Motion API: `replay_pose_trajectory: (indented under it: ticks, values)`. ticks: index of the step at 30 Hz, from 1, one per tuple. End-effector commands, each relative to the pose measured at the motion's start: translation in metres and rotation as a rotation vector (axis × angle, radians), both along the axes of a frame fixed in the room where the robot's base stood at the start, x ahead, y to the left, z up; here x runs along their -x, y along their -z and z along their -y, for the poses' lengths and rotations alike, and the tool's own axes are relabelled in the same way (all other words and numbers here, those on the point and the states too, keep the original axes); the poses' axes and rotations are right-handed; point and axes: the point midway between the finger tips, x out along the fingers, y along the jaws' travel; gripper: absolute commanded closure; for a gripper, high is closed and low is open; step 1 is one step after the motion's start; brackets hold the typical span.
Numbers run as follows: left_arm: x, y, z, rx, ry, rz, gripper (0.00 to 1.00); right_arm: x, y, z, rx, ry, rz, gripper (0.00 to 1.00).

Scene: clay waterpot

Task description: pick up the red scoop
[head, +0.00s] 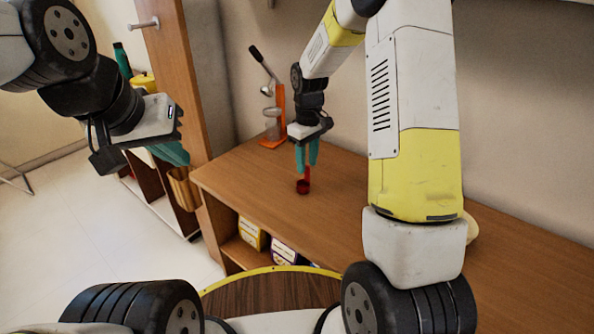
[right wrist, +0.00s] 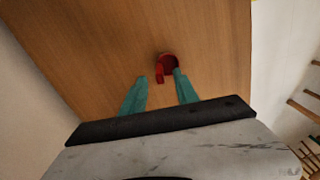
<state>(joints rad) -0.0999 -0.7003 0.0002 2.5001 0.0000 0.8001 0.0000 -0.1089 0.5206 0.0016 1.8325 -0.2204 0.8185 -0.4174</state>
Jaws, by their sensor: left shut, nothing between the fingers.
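The red scoop (head: 302,187) stands on the wooden counter (head: 252,183), near its front edge, with its handle pointing up. In the right wrist view the red scoop (right wrist: 169,62) shows just beyond the fingertips, its handle toward the gap between them. My right gripper (head: 306,163) points down from above at the scoop. Its teal fingers (right wrist: 160,78) are apart, and the handle does not look gripped. My left gripper (head: 172,153) is off to the left, away from the counter, with its teal fingers together and empty.
An orange lever press (head: 280,118) stands at the counter's back left, behind my right gripper. Boxes (head: 250,233) sit on the shelf below the counter. A teal bottle (head: 122,60) and a yellow pot (head: 143,82) are at the far left. The counter around the scoop is clear.

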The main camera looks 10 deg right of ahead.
Motion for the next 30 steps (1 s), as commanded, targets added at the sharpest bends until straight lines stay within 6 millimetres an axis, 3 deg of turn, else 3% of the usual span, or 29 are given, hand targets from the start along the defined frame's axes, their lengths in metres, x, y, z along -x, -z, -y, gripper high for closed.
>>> replay_pose_trajectory:
  ticks: [6, 13, 14, 19, 30]
  values:
    - [0.000, 0.000, 0.000, 0.000, 0.000, 0.000, 1.00, 0.001, 0.026, 0.000, -0.002, 0.002, -0.001, 0.64]
    - [0.000, 0.000, 0.000, 0.000, 0.000, 0.000, 1.00, 0.001, 0.028, 0.000, -0.002, 0.002, 0.001, 0.64]
    - [0.000, 0.000, 0.000, 0.000, 0.000, 0.000, 1.00, 0.001, 0.028, 0.000, -0.002, 0.002, 0.001, 0.66]
    - [0.000, 0.000, 0.000, 0.000, 0.000, 0.000, 1.00, 0.001, 0.028, 0.000, -0.002, 0.002, 0.001, 0.99]
    - [0.000, 0.000, 0.000, 0.000, 0.000, 0.000, 1.00, 0.001, 0.028, 0.000, -0.002, 0.002, 0.001, 1.00]
